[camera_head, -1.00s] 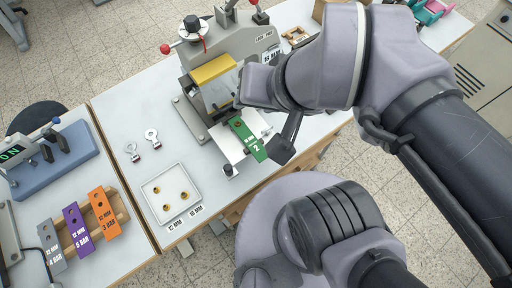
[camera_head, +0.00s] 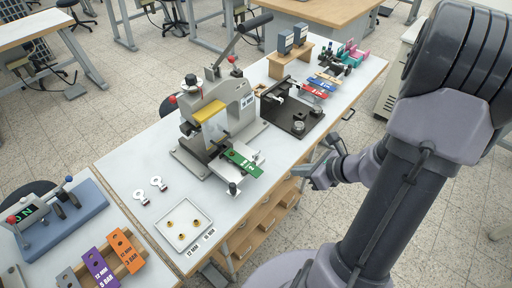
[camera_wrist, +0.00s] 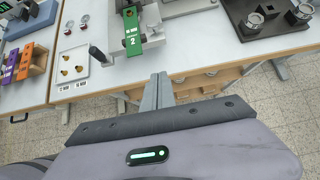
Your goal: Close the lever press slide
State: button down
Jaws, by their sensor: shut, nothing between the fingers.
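The grey lever press (camera_head: 243,98) stands on the white bench, with a yellow plate at its front and a black-gripped lever raised. Its slide (camera_head: 237,180) sticks out at the front towards the bench edge. A green tag marked 2 (camera_head: 241,163) lies over the slide, and a dark knob (camera_head: 232,188) stands at its front corner. The slide (camera_wrist: 118,48) also shows in the wrist view. My gripper (camera_head: 306,171) is shut and empty, off the bench's front edge to the right of the slide and apart from it. In the wrist view its fingers (camera_wrist: 158,88) point towards the bench.
A white tray (camera_head: 206,235) with brass pieces and two ring-ended parts (camera_head: 158,183) lie left of the press. A black fixture (camera_head: 293,117) stands to its right. A blue device (camera_head: 88,215) and coloured tags are on the left bench. Drawers (camera_head: 265,222) sit below the bench edge.

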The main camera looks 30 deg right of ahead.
aim_at(236, 143)
jog(key=b+x, duration=0.1)
jog(key=x, duration=0.3)
jog(key=w+r+b+x, duration=0.1)
jog(key=b+x, duration=0.1)
jog(key=x, duration=0.2)
jog(key=b+x, duration=0.1)
jog(key=x, duration=0.3)
jog(key=shift+w+r, duration=0.15)
jog(key=shift+w, duration=0.45)
jog(key=shift+w+a+b, duration=0.2)
jog(key=shift+w+b, duration=0.1)
jog(key=shift+w, duration=0.2)
jog(key=w+a, duration=0.1)
jog(key=w, duration=0.3)
jog(key=w+a, duration=0.2)
jog(key=w, duration=0.3)
jog(key=w+a, duration=0.2)
jog(key=w, duration=0.3)
jog(key=shift+a, duration=0.15)
jog(key=shift+w+r, duration=0.15)
jog(key=shift+w, duration=0.15)
